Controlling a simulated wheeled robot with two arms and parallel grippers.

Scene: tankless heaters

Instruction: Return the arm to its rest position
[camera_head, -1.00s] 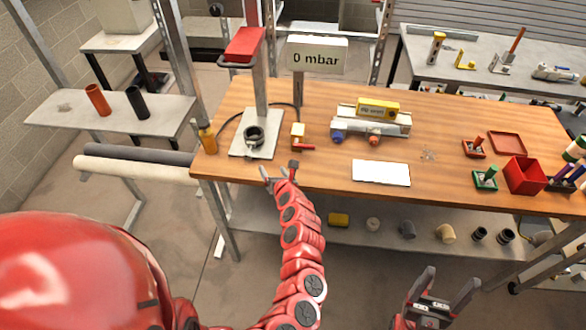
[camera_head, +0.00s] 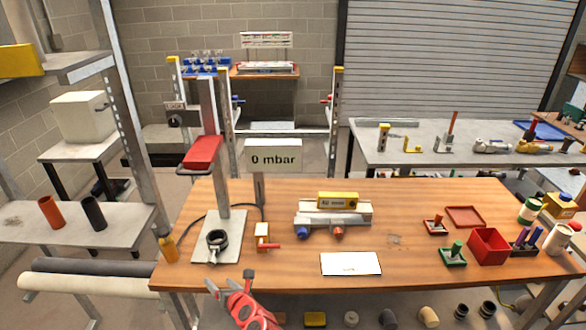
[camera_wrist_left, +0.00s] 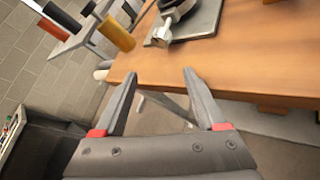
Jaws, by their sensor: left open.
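My left gripper (camera_head: 231,283) is at the front edge of the wooden table (camera_head: 420,210), in front of the grey press plate (camera_head: 233,250). In the left wrist view my left gripper (camera_wrist_left: 157,75) has its two fingers spread wide, with nothing between them. The table edge (camera_wrist_left: 250,85) lies just beyond the fingertips. The red arm behind the gripper enters at the bottom of the head view. My right gripper is out of view.
A white heater unit (camera_head: 332,217) and white card (camera_head: 350,263) lie further right.

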